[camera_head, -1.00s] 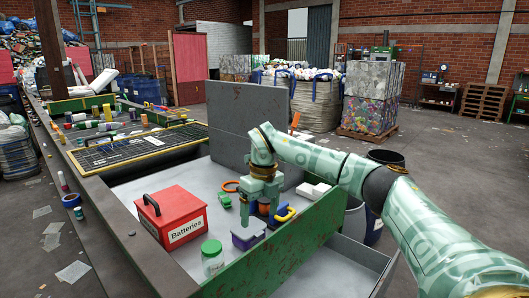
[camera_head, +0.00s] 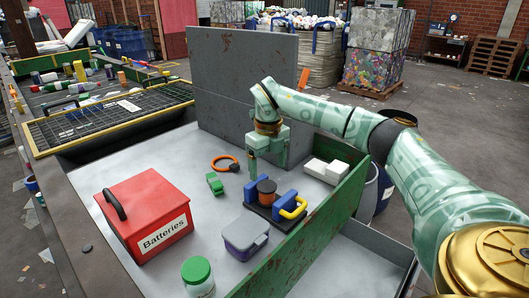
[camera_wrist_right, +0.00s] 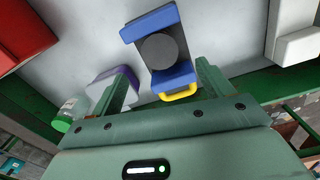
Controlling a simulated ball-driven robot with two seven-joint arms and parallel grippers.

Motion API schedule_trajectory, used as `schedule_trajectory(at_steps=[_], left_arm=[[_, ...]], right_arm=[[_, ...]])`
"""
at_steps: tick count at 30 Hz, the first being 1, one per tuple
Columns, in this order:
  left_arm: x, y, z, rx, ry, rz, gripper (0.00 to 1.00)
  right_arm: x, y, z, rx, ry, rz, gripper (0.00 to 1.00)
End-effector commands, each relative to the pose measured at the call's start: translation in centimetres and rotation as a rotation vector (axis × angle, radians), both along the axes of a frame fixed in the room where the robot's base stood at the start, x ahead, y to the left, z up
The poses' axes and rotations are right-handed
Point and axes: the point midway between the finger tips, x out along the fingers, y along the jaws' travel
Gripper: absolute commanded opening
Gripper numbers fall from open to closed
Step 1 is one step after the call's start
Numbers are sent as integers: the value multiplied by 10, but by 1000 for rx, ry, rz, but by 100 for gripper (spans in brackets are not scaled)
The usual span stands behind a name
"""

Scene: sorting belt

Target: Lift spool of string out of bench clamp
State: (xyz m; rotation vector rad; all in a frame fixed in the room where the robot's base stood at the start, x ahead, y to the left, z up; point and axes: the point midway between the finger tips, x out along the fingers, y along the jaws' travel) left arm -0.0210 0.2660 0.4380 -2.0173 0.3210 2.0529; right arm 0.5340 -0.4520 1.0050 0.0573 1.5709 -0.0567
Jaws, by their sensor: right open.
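The spool of string (camera_head: 266,191), orange-brown with a dark top, sits upright between the blue jaws of the bench clamp (camera_head: 285,193). The clamp has a dark base and a yellow handle. In the right wrist view the spool's round dark-grey top (camera_wrist_right: 158,50) shows between the blue jaws (camera_wrist_right: 172,76). My right gripper (camera_head: 267,164) is open and empty, fingers pointing down, just behind and above the spool in the head view. In the wrist view its fingers (camera_wrist_right: 164,88) are spread, with the clamp beyond their tips. My left gripper is not in view.
A red batteries box (camera_head: 140,215) stands left on the grey tray. A purple grey-lidded box (camera_head: 245,238) and a green-lidded jar (camera_head: 198,275) are in front. A green item (camera_head: 214,184), an orange ring (camera_head: 224,162) and a white block (camera_head: 326,171) lie around. A green wall (camera_head: 330,215) borders the right.

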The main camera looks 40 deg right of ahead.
Motion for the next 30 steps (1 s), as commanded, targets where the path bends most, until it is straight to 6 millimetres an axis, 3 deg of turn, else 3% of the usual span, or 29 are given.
schedule_trajectory(at_steps=[1, 3, 10, 16, 25, 26, 30], left_arm=[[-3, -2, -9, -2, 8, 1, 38], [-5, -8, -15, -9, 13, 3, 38], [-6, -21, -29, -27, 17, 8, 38], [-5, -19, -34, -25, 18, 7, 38], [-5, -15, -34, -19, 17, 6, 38], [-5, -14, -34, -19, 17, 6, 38], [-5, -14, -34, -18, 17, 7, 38]], right_arm=[[0, 0, -19, 0, 6, 0, 79], [0, 1, -36, 0, 6, 2, 79], [0, 0, -79, 0, 4, 1, 79], [0, 0, -95, 0, 0, 0, 79], [0, 1, -96, 0, -2, 0, 79], [0, 1, -96, 0, -2, 0, 76], [0, 1, -96, 0, -2, 0, 38]])
